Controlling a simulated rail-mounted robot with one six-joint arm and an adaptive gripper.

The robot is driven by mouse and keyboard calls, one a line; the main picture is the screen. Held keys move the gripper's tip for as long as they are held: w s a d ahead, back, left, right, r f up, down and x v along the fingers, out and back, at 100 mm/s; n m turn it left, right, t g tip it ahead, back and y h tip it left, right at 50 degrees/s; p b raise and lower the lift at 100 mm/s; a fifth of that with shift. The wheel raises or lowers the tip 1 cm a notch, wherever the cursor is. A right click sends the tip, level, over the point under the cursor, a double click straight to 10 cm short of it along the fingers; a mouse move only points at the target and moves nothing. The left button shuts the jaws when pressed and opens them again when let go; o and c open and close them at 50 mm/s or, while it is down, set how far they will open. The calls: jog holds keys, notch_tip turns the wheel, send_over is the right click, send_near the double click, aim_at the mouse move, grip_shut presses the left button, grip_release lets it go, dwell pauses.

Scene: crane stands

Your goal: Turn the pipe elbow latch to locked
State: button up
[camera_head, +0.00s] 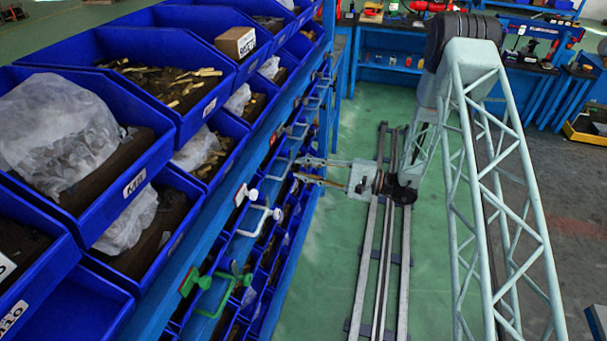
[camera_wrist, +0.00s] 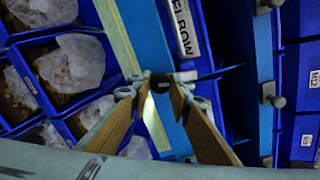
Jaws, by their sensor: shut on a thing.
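The label reading ELBOW (camera_wrist: 184,28) is on a blue drawer front in the wrist view. Just below it, a small latch with a dark round end (camera_wrist: 162,84) sits between my fingertips. I take this as the pipe elbow latch; whether it stands at locked cannot be told. My gripper (camera_wrist: 163,90) is closed on it, with its two brown fingers on either side. In the head view my gripper (camera_head: 298,169) reaches left to the rack's front; the latch there is too small to make out.
The blue rack (camera_head: 190,275) holds several bins and drawers along the left. A white handle (camera_head: 262,216) and a green handle (camera_head: 210,312) stick out nearer the camera. Another knob (camera_wrist: 268,89) is right of my fingers. Green floor (camera_head: 320,260) is open beside the rack.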

jog(key=shift+n+b, duration=0.85)
jog(key=shift+n, duration=0.15)
jog(key=o, duration=0.8)
jog(key=shift+o, duration=0.2)
jog(key=shift+d, duration=0.15)
jog(key=v, duration=1.1)
jog(key=shift+s+d, duration=0.2)
jog(key=shift+d, duration=0.1)
jog(key=shift+r, duration=0.15)
